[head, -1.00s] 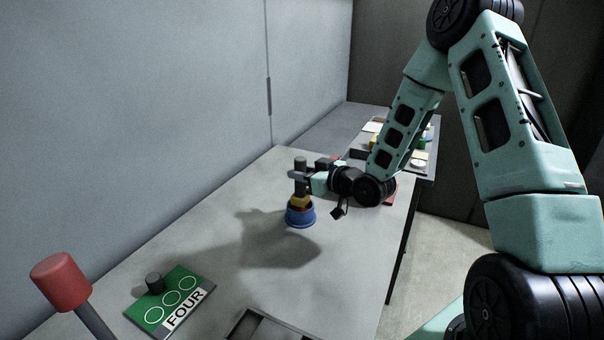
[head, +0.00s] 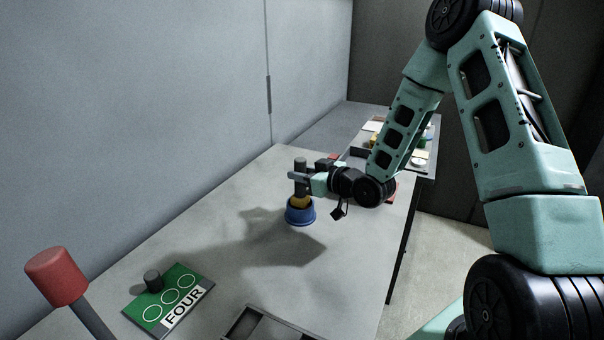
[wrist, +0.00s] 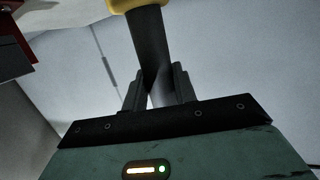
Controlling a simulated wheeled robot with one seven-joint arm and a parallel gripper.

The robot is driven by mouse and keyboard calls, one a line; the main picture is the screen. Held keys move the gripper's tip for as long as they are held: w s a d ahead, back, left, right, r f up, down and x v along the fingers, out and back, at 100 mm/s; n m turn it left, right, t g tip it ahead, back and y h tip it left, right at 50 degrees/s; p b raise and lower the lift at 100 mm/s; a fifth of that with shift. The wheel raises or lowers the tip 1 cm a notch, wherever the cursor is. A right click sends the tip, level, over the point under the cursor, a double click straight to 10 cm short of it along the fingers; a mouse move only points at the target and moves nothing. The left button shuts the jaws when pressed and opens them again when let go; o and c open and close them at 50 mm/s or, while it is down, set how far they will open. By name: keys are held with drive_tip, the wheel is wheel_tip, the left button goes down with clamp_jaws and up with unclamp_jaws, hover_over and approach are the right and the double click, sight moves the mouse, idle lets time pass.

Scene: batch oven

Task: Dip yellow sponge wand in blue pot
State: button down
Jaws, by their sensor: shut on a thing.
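The blue pot (head: 300,215) stands on the grey table. The yellow sponge wand has a dark grey handle (head: 300,165) and a yellow sponge head (head: 300,202). My gripper (head: 300,177) is shut on the handle and holds the wand upright over the pot. The sponge's lower part is hidden behind the pot's rim, so it is at least partly inside; I cannot tell whether it touches the bottom. In the wrist view the handle (wrist: 150,50) runs between the fingers of my gripper (wrist: 160,85), with the yellow sponge (wrist: 140,4) at the top edge.
A green board marked FOUR (head: 168,300) with a dark knob lies at the front left. A red-topped post (head: 56,277) rises at the left edge. A grey tray (head: 265,325) sits at the front edge. Table around the pot is clear; a side table (head: 428,172) holds small items behind.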

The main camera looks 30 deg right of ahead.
drive_tip(key=shift+f+b, duration=1.15)
drive_tip(key=shift+f, duration=0.15)
drive_tip(key=shift+r, duration=0.15)
idle(0.7)
drive_tip(key=shift+r+p, duration=3.65)
drive_tip(key=shift+r, duration=1.55)
